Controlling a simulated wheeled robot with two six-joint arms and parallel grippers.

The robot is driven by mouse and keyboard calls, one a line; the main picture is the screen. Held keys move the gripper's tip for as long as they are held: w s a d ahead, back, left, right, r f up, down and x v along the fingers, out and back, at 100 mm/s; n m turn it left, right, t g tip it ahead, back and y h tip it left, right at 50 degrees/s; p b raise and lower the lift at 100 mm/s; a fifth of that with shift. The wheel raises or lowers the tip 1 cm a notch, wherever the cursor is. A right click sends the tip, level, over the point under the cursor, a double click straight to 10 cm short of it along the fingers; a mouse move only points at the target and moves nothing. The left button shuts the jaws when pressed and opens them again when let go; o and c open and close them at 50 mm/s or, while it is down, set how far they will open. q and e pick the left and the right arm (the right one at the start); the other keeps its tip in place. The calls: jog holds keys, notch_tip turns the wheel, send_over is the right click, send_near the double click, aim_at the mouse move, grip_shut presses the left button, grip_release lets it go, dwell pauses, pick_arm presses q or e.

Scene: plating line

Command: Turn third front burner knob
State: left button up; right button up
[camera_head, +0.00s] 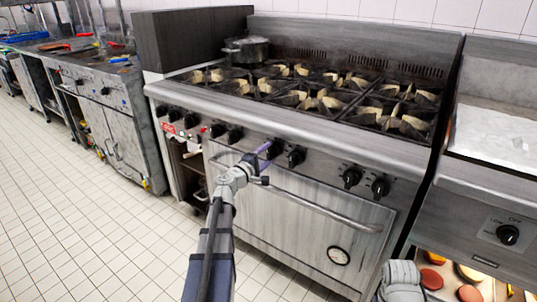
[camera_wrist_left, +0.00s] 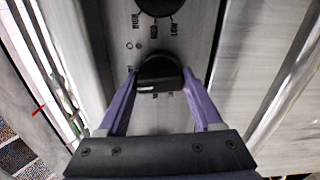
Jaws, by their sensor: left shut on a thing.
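The stove's front panel (camera_head: 325,163) carries a row of black burner knobs, in pairs along its middle and right. My left gripper (camera_head: 266,149) reaches up to the panel, at the left knob (camera_head: 276,149) of a middle pair. In the left wrist view, the purple fingers of the left gripper (camera_wrist_left: 160,76) are shut on this black knob (camera_wrist_left: 159,68), one on each side. Another knob (camera_wrist_left: 159,5) of the panel shows at the top edge. The right knob (camera_head: 296,157) of that pair is free beside the gripper.
The oven door handle (camera_head: 325,211) runs below the knobs. A pot (camera_head: 246,49) stands at the stove's back left. A griddle unit (camera_head: 497,135) stands at the right, with food on a shelf below. The tiled floor (camera_head: 95,225) at left is clear.

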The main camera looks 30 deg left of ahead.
pick_arm(q)
jog(key=shift+m, duration=0.7)
jog(key=o, duration=1.3)
jog(key=s, duration=0.8)
jog(key=shift+a, duration=0.25)
jog(key=shift+w, duration=0.1)
